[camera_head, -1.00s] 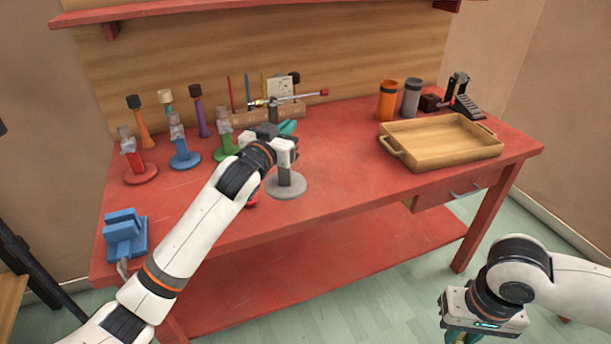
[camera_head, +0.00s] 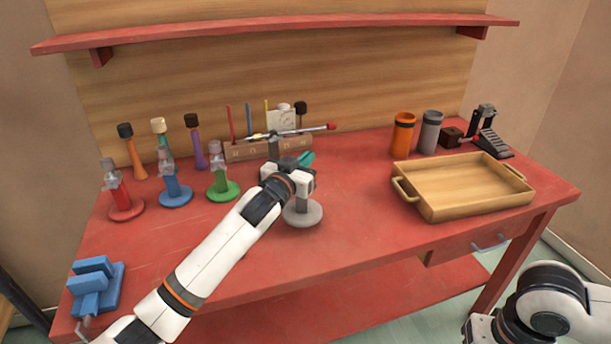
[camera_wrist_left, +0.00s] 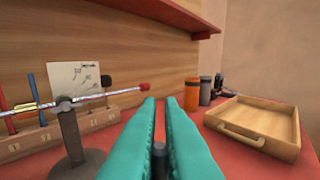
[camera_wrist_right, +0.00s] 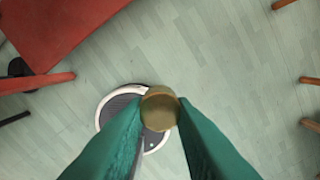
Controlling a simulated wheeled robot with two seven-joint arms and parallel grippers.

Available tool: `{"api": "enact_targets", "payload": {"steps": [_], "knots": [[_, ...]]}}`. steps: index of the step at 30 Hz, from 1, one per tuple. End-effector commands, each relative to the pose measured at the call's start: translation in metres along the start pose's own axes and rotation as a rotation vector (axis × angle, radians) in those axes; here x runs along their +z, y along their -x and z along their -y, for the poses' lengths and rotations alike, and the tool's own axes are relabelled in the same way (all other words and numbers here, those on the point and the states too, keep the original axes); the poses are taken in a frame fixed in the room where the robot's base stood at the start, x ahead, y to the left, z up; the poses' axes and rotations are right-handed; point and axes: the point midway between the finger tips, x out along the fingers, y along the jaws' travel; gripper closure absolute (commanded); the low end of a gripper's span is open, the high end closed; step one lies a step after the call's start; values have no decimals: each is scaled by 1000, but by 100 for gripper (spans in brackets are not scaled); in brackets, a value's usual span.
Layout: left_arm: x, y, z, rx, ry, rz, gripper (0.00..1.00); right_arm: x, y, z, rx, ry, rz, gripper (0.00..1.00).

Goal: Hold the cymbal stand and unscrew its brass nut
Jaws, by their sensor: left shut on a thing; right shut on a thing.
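The cymbal stand (camera_head: 303,212) has a grey round base and a short grey post, and stands upright on the red bench. My left gripper (camera_head: 304,162) is shut around its post; in the left wrist view the dark post top (camera_wrist_left: 158,150) shows between the teal fingers. The gripper hides much of the post in the head view. My right gripper (camera_wrist_right: 159,118) is shut on a round brass nut (camera_wrist_right: 160,105), held over the floor away from the bench. In the head view its fingers are cut off by the bottom edge.
Red (camera_head: 124,197), blue (camera_head: 173,188) and green stands (camera_head: 221,183) are at left, with a blue vise (camera_head: 96,287) in front. A dark stand carrying a rod (camera_head: 300,131) is close behind my left gripper. A wooden tray (camera_head: 430,211) is at right. The bench's front middle is clear.

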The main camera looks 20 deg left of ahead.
Motion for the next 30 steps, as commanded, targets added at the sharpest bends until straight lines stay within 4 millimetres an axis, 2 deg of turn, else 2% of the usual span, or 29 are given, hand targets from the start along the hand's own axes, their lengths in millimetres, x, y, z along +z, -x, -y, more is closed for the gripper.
{"api": "enact_targets", "payload": {"steps": [7, 17, 18, 22, 30], "knots": [[-33, 0, 0, 0, 0, -2, 100, 0, -2, 0, 0, 0, 0, 100], [-36, 0, 0, -1, 0, 1, 100, 0, -3, 0, 0, 0, 0, 100], [-38, 0, 0, 0, 0, -1, 92, 0, -3, 0, 0, 0, 0, 100], [-37, 0, 0, 0, 0, -1, 72, 0, -3, 0, 0, 0, 0, 100], [-36, 0, 0, 0, -1, -1, 72, 0, -2, 0, 0, 0, 0, 100]]}}
